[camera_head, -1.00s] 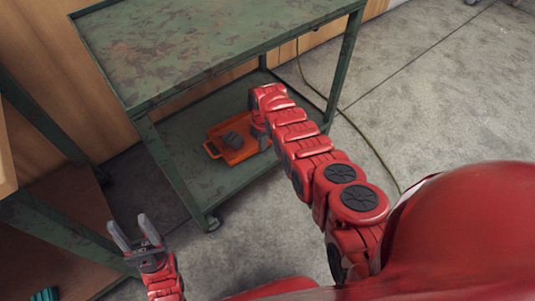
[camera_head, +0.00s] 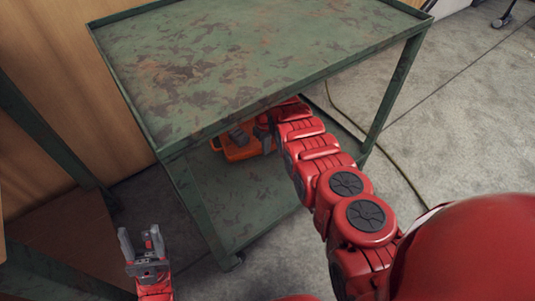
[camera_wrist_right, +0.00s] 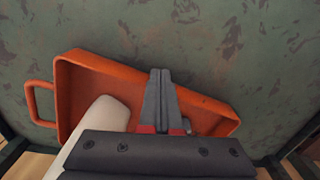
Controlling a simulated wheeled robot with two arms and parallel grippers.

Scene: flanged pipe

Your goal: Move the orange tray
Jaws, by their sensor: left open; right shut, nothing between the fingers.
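The orange tray (camera_head: 237,153) is on the cart's lower shelf, partly hidden by the top shelf and my right arm. A dark grey object (camera_head: 238,136) lies in it. In the right wrist view the tray (camera_wrist_right: 85,72) shows a loop handle at its left end, and a pale rounded thing (camera_wrist_right: 100,118) shows over its inside. My right gripper (camera_wrist_right: 160,74) is shut and empty, its fingertips over the tray's far long side; I cannot tell if they touch it. My left gripper (camera_head: 141,236) is open and empty, left of the cart, away from the tray.
The green cart's worn top shelf (camera_head: 255,55) is bare and overhangs the tray. Its front leg (camera_head: 203,212) stands between my left gripper and the lower shelf (camera_head: 245,195). Another dark frame (camera_head: 45,125) stands at the left. Grey floor (camera_head: 470,120) is open to the right.

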